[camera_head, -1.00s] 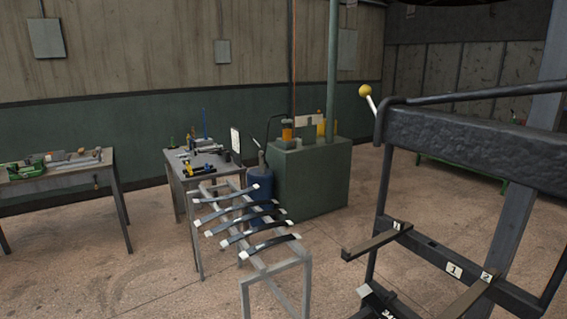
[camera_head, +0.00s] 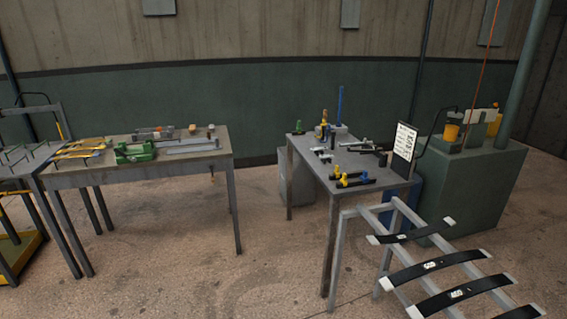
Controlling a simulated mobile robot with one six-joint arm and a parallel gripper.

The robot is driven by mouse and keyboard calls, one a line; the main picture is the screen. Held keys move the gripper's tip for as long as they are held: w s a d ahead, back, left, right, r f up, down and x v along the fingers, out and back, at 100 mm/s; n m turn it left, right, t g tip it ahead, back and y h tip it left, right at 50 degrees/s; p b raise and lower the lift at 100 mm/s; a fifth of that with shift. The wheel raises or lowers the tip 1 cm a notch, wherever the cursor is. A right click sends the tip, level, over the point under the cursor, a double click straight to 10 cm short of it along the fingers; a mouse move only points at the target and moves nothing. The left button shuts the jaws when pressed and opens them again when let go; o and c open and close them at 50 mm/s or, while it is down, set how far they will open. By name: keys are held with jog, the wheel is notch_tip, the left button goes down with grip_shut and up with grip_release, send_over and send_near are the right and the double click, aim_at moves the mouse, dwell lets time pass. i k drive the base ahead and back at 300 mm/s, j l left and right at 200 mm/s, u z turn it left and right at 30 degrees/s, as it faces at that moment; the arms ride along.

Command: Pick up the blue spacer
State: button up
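No thing is clearly recognisable as the blue spacer at this size. Blue shows on the small grey table (camera_head: 312,165) in the middle: a tall upright blue rod (camera_head: 340,106) at its back, and a small blue part (camera_head: 364,178) on a dark bar near its front edge. A small yellow part (camera_head: 343,178) sits on the same bar, left of the blue part. I cannot tell whether either blue thing is the spacer. My gripper is not in view.
A rack with black leaf springs (camera_head: 435,266) stands at the right front, close to the small table. A wooden-topped workbench (camera_head: 105,174) with tools is at the left. A green cabinet (camera_head: 463,205) stands behind the rack. Bare floor lies between the workbench and small table.

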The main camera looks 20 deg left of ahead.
aim_at(364, 177)
jog(key=i+j+u, duration=0.2)
jog(key=i+j+z, duration=0.15)
jog(key=i+j, duration=0.25)
jog(key=i, duration=0.25)
jog(key=i+j+z, duration=0.2)
jog(key=i+j, duration=0.3)
jog(key=i+j+z, duration=0.15)
jog(key=i+j, duration=0.45)
jog(key=i+j+z, duration=0.2)
jog(key=i+j, duration=0.45)
jog(key=i+j+z, duration=0.15)
jog(key=i+j, duration=0.35)
jog(key=j, duration=0.25)
